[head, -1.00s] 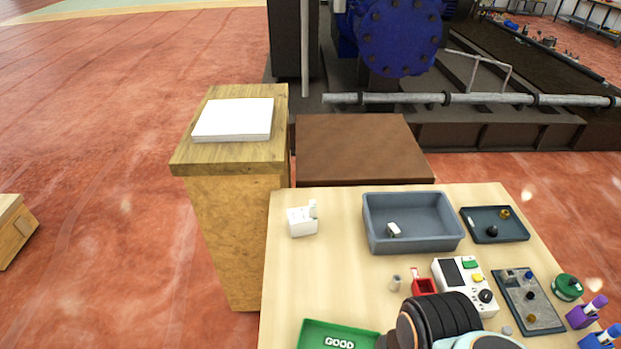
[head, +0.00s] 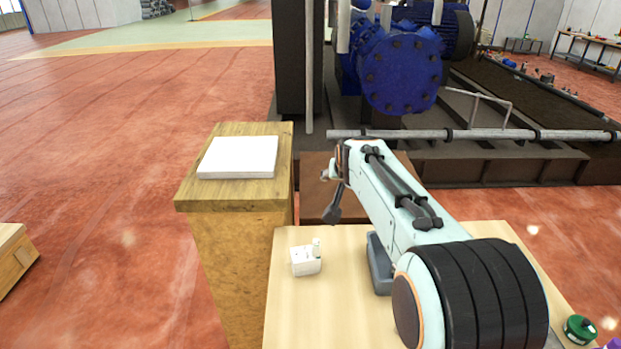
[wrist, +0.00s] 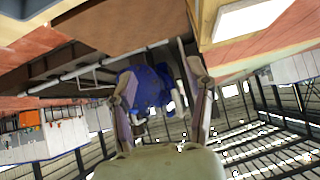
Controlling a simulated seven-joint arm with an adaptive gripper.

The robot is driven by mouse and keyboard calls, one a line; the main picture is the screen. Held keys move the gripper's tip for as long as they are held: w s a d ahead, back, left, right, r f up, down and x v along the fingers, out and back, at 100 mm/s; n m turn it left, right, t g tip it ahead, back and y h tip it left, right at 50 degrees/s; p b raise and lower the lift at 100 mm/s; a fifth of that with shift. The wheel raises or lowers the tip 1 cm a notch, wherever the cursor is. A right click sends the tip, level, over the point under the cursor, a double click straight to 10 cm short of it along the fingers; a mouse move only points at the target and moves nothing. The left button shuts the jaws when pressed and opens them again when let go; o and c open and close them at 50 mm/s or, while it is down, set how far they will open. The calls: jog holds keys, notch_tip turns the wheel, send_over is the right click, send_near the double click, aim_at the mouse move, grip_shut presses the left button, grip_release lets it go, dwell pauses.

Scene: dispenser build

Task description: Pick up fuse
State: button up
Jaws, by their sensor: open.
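A small white block (head: 302,262) stands on the light wooden table, with a pale upright piece (head: 317,246) at its right side. I cannot tell for sure whether that piece is the fuse. My gripper (head: 331,195) is raised beyond the table's far edge, above and to the right of the white block. It also shows in the wrist view (wrist: 162,78), where its two fingers are spread with nothing between them. The wrist view looks out toward the machinery, and the white block is not identifiable there.
A wooden cabinet (head: 235,197) with a white slab (head: 238,157) stands left of the table. A brown surface (head: 313,203) lies behind the table. The table's left part is clear around the block.

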jog(key=g, duration=0.1)
send_over(316, 243)
jog(key=s+d, duration=0.2)
notch_tip(316, 243, down, 11)
jog(key=shift+n+g, duration=0.5)
jog(key=shift+g, duration=0.4)
jog(key=f, duration=0.3)
jog(key=s+a+f, duration=0.1)
jog(key=f, duration=0.5)
jog(key=shift+s+a+f, duration=0.15)
jog(key=shift+a+f, duration=0.05)
jog(key=shift+a, duration=0.15)
jog(key=x, duration=0.5)
jog(key=shift+a, duration=0.1)
jog(key=shift+x, duration=0.75)
grip_shut()
